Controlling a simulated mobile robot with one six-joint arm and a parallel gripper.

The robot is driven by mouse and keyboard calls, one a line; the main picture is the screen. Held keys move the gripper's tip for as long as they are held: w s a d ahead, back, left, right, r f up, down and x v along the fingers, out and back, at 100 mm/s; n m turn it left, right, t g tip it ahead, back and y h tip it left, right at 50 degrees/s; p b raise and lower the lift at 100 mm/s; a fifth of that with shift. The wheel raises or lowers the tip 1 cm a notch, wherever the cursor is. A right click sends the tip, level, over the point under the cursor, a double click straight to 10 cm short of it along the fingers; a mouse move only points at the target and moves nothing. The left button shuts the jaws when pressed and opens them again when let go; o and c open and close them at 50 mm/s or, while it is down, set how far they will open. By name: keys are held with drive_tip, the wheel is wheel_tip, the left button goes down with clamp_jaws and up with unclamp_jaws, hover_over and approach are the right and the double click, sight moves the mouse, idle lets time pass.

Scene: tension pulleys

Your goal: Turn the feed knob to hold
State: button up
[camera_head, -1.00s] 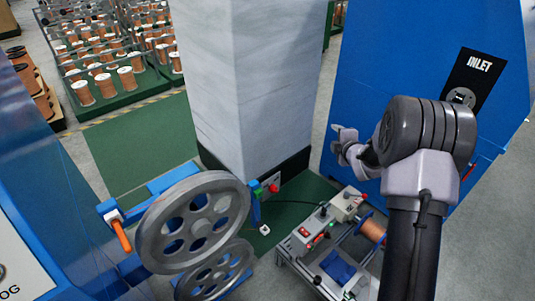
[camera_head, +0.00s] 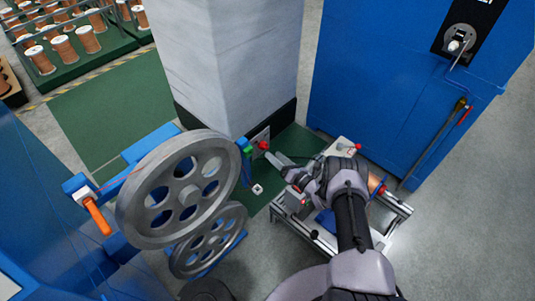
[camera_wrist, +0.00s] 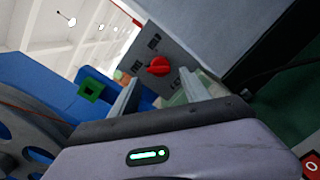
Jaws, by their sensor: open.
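The feed knob (camera_head: 263,145) is a small red knob low on the pillar's dark base, just beyond my gripper. In the wrist view the red knob (camera_wrist: 158,66) sits on a grey plate (camera_wrist: 170,48) with small labels that I cannot read, so its setting is unclear. My gripper (camera_wrist: 157,84) is open, one finger to each side of the knob's line in the picture. The fingers appear short of the knob, with nothing between them. In the head view my gripper (camera_head: 276,158) points left toward the plate.
Large grey pulley wheels (camera_head: 180,190) stand left of the knob, with a green block (camera_head: 246,148) close to it. A low bench (camera_head: 310,232) with a copper spool (camera_head: 376,186) lies under my arm. A blue cabinet (camera_head: 400,90) stands at the right.

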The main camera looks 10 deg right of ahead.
sight(264, 146)
drive_tip(key=b+x, duration=0.1)
drive_tip(key=x, duration=0.4)
drive_tip(key=shift+w+b, duration=0.15)
drive_tip(key=shift+b, duration=0.15)
drive_tip(key=shift+c, duration=0.4)
clamp_jaws()
